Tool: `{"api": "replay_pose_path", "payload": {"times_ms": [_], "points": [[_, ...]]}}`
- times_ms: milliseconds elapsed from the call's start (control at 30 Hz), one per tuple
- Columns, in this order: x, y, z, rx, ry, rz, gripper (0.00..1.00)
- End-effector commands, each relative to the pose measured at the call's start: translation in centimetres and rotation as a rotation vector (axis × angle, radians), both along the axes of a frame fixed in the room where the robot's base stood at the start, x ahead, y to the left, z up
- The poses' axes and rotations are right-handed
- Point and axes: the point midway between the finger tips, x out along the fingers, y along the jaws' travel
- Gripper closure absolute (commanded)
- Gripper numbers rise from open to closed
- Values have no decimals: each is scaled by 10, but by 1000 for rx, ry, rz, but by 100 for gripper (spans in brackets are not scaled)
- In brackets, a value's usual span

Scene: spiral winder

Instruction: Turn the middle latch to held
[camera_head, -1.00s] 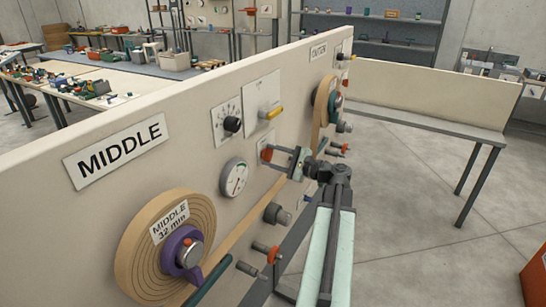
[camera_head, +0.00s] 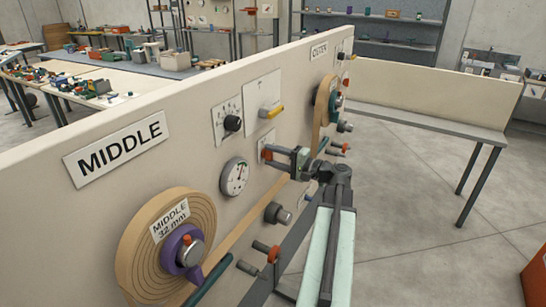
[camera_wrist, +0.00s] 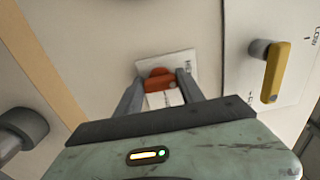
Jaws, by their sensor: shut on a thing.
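The middle latch (camera_wrist: 160,80), a small orange-red lever on a white plate, is on the upright panel. In the wrist view it sits between my two fingertips; in the head view its orange-red part (camera_head: 266,154) shows just left of the fingers. My gripper (camera_wrist: 158,84) is shut on the latch, with a finger on each side of it. In the head view my gripper (camera_head: 274,154) reaches the panel from the right, with its fingers nearly level. The plate's lettering cannot be read, and its lower part is partly hidden by the gripper.
A yellow lever (camera_wrist: 276,70) sticks out to the right of the latch in the wrist view. Around it in the head view are a round gauge (camera_head: 234,177), a black knob (camera_head: 232,124), and the MIDDLE tape roll (camera_head: 140,240). Open floor lies to the right.

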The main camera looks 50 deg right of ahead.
Motion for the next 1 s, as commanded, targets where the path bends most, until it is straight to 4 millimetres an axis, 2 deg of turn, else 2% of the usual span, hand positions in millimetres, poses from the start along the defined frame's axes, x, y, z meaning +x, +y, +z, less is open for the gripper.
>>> {"api": "replay_pose_path", "payload": {"times_ms": [467,500,567,867,1000], "points": [[-1,0,-2,-18,1,2,95],[-1,0,-2,-18,1,2,49],[-1,0,-2,-17,1,1,33],[-1,0,-1,-14,-1,0,33],[-17,-4,-1,-14,-1,-3,33]]}}
